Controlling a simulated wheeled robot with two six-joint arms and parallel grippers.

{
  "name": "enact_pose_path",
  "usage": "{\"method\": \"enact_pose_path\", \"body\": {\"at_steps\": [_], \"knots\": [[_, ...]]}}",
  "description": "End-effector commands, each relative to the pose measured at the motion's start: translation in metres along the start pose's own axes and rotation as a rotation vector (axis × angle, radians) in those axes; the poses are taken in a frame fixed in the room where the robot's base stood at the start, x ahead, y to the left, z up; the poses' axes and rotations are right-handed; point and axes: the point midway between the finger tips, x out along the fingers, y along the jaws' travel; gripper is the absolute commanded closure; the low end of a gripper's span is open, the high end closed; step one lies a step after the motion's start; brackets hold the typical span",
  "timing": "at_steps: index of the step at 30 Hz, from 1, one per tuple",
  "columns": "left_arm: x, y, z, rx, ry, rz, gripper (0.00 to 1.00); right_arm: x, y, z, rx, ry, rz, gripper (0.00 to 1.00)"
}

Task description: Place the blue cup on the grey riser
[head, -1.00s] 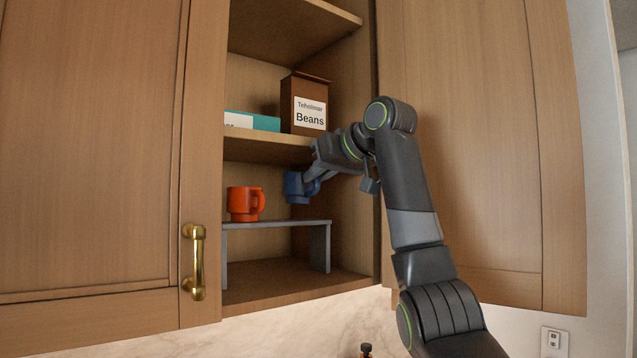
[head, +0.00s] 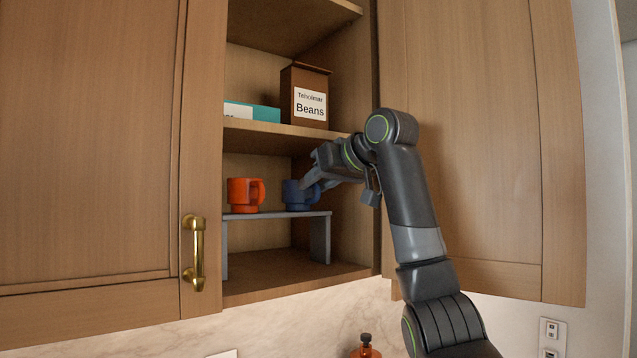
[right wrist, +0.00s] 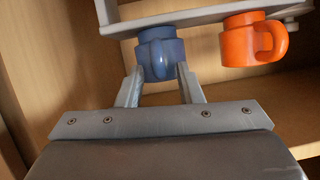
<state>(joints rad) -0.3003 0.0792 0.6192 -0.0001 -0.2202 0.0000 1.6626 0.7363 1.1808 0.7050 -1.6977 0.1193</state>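The blue cup (head: 294,198) stands upright on the grey riser (head: 275,215) inside the open cabinet, to the right of the orange mug (head: 244,195). My right gripper (head: 311,181) is at the blue cup's right side, partly covering it. In the right wrist view the picture is turned over. There the fingers of my right gripper (right wrist: 160,80) stand apart on either side of the handle of the blue cup (right wrist: 140,49), with gaps beside the handle. The riser (right wrist: 172,18) runs along the top. My left gripper is not in view.
The shelf above (head: 265,132) holds a Beans box (head: 304,97) and a teal box (head: 264,113), close over my right gripper. The orange mug (right wrist: 240,40) is near the blue cup. The cabinet's right wall is close to my arm. A cabinet door with a brass handle (head: 197,253) is at left.

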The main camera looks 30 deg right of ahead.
Motion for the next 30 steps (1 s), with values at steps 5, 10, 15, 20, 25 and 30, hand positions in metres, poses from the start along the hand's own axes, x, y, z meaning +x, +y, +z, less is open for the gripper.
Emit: {"method": "enact_pose_path", "body": {"at_steps": [5,10,15,20,25,30], "knots": [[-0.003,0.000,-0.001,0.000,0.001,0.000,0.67,-0.001,0.000,-0.003,0.000,0.001,0.000,0.67],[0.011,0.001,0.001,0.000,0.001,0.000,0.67,-0.023,0.001,0.000,0.000,0.005,0.002,0.67],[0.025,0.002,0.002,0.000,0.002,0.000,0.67,-0.061,0.001,0.001,0.000,0.007,0.001,0.67],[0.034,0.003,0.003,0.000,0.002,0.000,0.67,-0.093,0.001,0.001,0.000,0.005,0.001,0.67],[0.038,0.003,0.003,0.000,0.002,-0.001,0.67,-0.114,0.000,-0.001,0.000,0.002,0.000,0.67],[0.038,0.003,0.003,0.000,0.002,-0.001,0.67,-0.121,0.000,-0.001,0.000,0.001,0.000,0.67]]}}
